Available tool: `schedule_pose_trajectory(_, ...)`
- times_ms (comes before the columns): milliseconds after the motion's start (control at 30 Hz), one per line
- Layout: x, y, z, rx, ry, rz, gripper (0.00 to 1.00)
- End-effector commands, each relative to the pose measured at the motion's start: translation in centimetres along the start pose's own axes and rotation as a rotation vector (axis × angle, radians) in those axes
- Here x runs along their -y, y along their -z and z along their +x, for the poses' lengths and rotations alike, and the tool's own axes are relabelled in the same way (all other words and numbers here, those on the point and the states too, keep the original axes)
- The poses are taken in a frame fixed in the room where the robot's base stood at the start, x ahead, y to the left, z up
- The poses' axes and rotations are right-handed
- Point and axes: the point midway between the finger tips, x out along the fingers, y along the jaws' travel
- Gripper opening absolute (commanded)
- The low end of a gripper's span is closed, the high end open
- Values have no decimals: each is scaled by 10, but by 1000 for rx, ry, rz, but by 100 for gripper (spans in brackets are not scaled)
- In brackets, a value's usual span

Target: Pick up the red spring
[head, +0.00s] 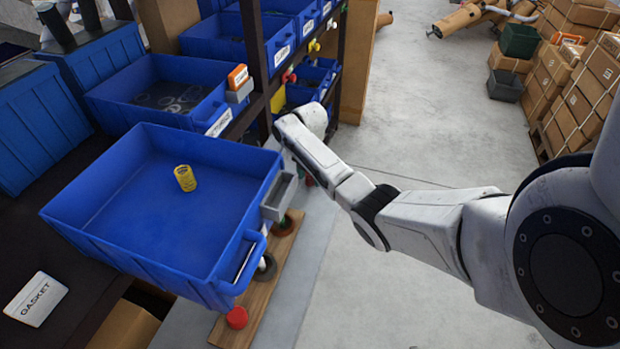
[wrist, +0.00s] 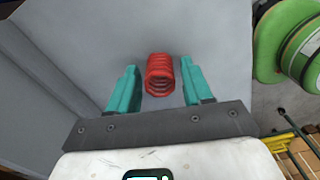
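The red spring (wrist: 160,75) shows in the wrist view as a short coil against a plain grey surface. My gripper (wrist: 158,84) has two teal fingers spread apart, one on each side of the spring. A narrow gap shows at the left finger, and the right finger is close to the spring. I cannot tell whether either finger touches it. In the head view my arm reaches to the shelf rack beside the blue bins, and its far end is hidden there. The red spring does not show in the head view.
A blue bin (head: 90,236) with a yellow spring (head: 185,178) stands in front of the rack. Another blue bin (head: 120,92) holds dark rings. In the wrist view a green spool (wrist: 285,45) is at the right. The floor (head: 440,110) right of the rack is clear.

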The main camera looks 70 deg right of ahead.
Motion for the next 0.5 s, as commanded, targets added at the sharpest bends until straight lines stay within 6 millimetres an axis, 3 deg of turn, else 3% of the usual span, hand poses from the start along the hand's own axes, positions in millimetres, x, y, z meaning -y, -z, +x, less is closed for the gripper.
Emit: schedule_pose_trajectory(500, 0, 0, 0, 0, 0, 0, 3)
